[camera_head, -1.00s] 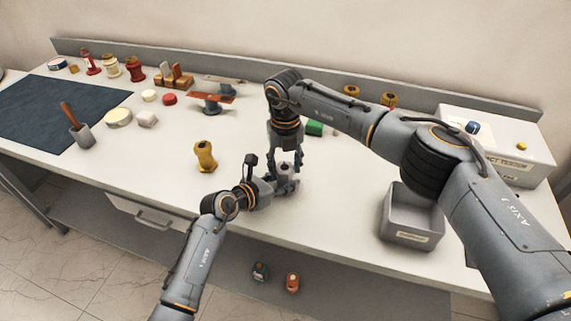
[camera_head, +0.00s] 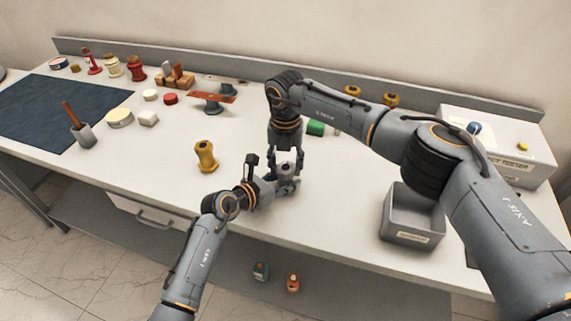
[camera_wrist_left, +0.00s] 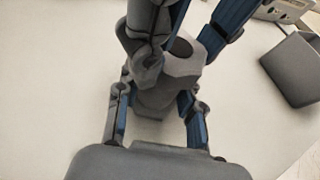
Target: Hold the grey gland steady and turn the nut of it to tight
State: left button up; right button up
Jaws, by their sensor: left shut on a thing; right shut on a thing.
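The grey gland (camera_wrist_left: 160,97) stands on the table, mostly covered by my grippers in the head view. Its hexagonal nut (camera_wrist_left: 182,68), with a dark round opening, is on top. My left gripper (camera_head: 287,187) comes in low from the left and is shut around the gland's lower body; its blue-padded fingers (camera_wrist_left: 158,122) show on both sides of it in the left wrist view. My right gripper (camera_head: 286,164) points down from above and is shut on the nut, with its fingers on either side. How tight the nut sits cannot be told.
A yellow bushing (camera_head: 206,156) stands left of the grippers. A green part (camera_head: 316,128) lies behind my right gripper. A grey bin (camera_head: 412,238) stands to the right, with a white tester box (camera_head: 520,165) behind it. The table front between is clear.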

aim_at(286, 168)
pick_arm(q)
jog(key=shift+s, duration=0.1)
pick_arm(e)
jog(key=shift+w+d, duration=0.15)
jog(key=o, duration=1.2)
jog(key=shift+c, duration=0.2)
jog(key=shift+r, duration=0.1)
notch_tip(286, 168, up, 12)
pick_arm(q)
jog(key=o, duration=1.3)
